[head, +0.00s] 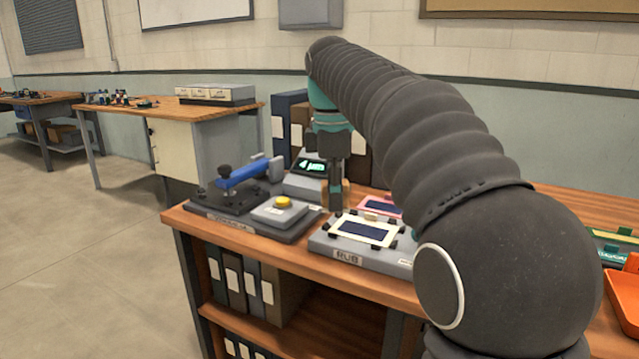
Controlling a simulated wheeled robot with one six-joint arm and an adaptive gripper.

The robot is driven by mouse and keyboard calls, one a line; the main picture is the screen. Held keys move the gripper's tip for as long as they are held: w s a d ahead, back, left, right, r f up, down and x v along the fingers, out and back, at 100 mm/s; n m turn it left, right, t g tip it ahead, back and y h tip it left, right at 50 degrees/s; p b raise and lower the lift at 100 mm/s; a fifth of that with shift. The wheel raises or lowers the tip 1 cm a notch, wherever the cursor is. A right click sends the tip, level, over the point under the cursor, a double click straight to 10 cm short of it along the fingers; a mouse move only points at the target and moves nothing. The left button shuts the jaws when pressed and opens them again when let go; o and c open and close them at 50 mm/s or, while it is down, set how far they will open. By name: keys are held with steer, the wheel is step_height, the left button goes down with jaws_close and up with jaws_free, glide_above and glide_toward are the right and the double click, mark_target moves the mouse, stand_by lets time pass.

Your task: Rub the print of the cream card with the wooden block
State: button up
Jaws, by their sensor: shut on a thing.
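The cream card (366,231) lies on a grey fixture (322,243) labelled "RUB" on the bench, held by dark clips at its edges. Its print is a dark blue rectangle with a cream border. My gripper (336,196) points down behind and to the left of the card. It is shut on the wooden block (346,192), which shows as tan on both sides of the dark finger. The block appears apart from the card; its exact height is hard to tell.
A pink-edged card (382,207) lies behind the cream card. A blue-handled press (245,175), a yellow-button pad (283,203) and a display reading "4 µm" (311,167) stand left. An orange tray (625,300) is at the right. My arm hides part of the bench.

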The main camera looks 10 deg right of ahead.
steer(key=shift+w+d+f+m+t+h+b, duration=0.15)
steer(key=shift+w+d+f+m+h, duration=0.25)
steer(key=shift+w+d+m, duration=0.4)
steer(key=shift+w+d+f+m+t+h+b, duration=0.1)
steer(key=shift+w+d+f+m+t+h, duration=0.15)
steer(key=shift+w+d+f+m, duration=0.6)
steer(key=shift+w+d+f+m+t+h+b, duration=0.15)
steer(key=shift+w+d+m+h, duration=0.25)
steer(key=shift+w+m, duration=0.7)
steer(key=b+x, duration=0.3)
steer(key=shift+a+f, duration=0.25)
steer(key=shift+a, duration=0.1)
